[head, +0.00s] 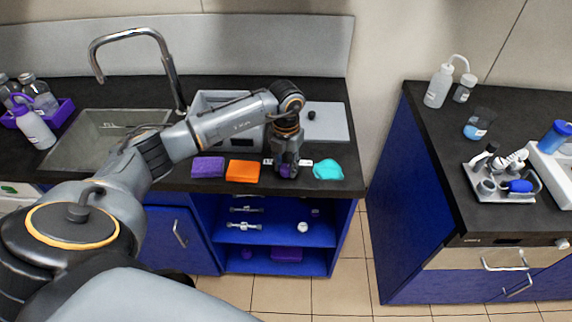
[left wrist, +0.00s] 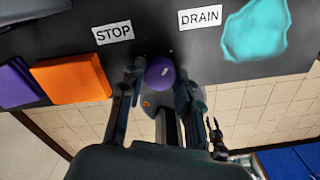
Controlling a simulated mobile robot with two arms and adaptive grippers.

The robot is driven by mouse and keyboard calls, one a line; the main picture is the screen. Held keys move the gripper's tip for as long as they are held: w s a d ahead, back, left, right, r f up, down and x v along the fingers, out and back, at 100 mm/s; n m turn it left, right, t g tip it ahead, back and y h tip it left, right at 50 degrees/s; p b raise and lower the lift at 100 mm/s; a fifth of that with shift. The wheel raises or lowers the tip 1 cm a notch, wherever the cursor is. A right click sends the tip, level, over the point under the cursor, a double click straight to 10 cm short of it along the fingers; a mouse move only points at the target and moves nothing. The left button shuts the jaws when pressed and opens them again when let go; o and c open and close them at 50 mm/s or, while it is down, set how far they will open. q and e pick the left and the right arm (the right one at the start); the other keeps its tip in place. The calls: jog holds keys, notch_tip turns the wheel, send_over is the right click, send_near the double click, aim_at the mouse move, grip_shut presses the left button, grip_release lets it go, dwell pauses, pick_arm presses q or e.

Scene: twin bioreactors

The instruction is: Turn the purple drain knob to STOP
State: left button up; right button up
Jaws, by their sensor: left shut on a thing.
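The purple drain knob (left wrist: 160,74) is at the counter's front edge, between my left gripper's two fingers. A small pale mark shows on its face. The knob (head: 286,171) shows only partly in the head view, behind the fingers. My left gripper (left wrist: 160,85) is shut on the knob, one finger on each side; in the head view the gripper (head: 286,163) points down at the counter edge. The STOP label (left wrist: 113,33) lies left of the knob and the DRAIN label (left wrist: 200,17) right of it.
Orange (head: 243,171) and purple (head: 207,167) sponges lie left of the gripper, a turquoise cloth (head: 328,170) right of it. Blue shelves (head: 258,235) sit below. Another counter (head: 425,125) stands right.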

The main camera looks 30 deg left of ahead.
aim_at(286, 167)
pick_arm(q)
jog(key=n, duration=1.2)
jog(key=shift+p, duration=0.35)
jog(key=shift+n+p, duration=0.35)
jog(key=shift+n, duration=1.85)
jog(key=o, duration=1.2)
jog(key=shift+c, duration=0.2)
jog(key=shift+r, duration=0.2)
notch_tip(286, 167, up, 12)
jog(key=shift+f, duration=0.2)
